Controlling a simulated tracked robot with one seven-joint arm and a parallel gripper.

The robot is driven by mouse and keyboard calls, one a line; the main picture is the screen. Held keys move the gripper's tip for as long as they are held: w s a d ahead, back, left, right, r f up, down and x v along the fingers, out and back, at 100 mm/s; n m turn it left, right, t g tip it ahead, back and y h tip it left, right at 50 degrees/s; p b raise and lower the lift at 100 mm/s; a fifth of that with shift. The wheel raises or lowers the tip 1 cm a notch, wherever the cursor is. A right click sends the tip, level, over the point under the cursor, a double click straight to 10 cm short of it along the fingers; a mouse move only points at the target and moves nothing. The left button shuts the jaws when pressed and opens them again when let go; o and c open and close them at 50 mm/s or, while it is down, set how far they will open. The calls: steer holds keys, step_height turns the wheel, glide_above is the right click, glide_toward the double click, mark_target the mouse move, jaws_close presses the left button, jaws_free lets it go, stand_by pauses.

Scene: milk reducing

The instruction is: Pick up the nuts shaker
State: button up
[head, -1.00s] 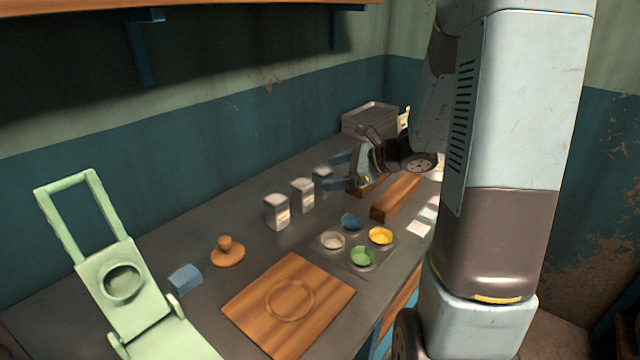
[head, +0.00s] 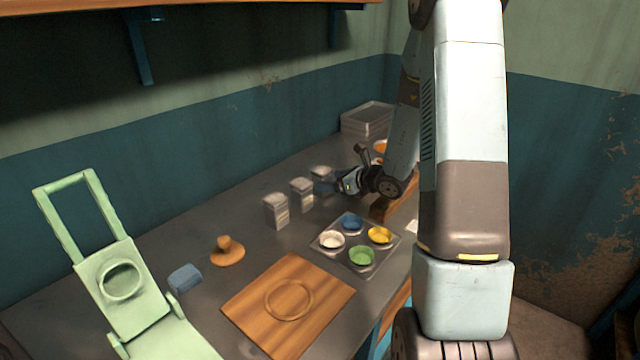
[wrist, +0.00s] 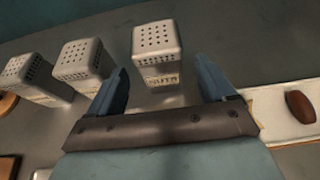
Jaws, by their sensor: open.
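Three grey shakers with perforated tops stand in a row on the counter: a near one (head: 276,212), a middle one (head: 302,194) and a far one (head: 320,173). In the wrist view the far shaker (wrist: 156,48) is upright, ahead of and roughly between my fingers. Its label is too blurred to read, so I cannot tell which shaker holds nuts. The middle (wrist: 84,62) and near (wrist: 32,76) shakers stand to its left. My gripper (head: 328,186) is open and empty, close beside the far shaker; it also shows in the wrist view (wrist: 162,76).
A tray (head: 372,266) with several coloured bowls and a wooden board (head: 250,305) lie in front. An orange knobbed piece (head: 228,252), a blue block (head: 185,278) and a green press (head: 125,285) are at left. Stacked trays (head: 368,118) stand at the back.

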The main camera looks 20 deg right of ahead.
steer(key=shift+x, duration=3.1)
steer(key=shift+s+f, duration=0.1)
steer(key=shift+f, duration=0.05)
steer(key=c, duration=1.1)
steer(key=shift+c, duration=0.2)
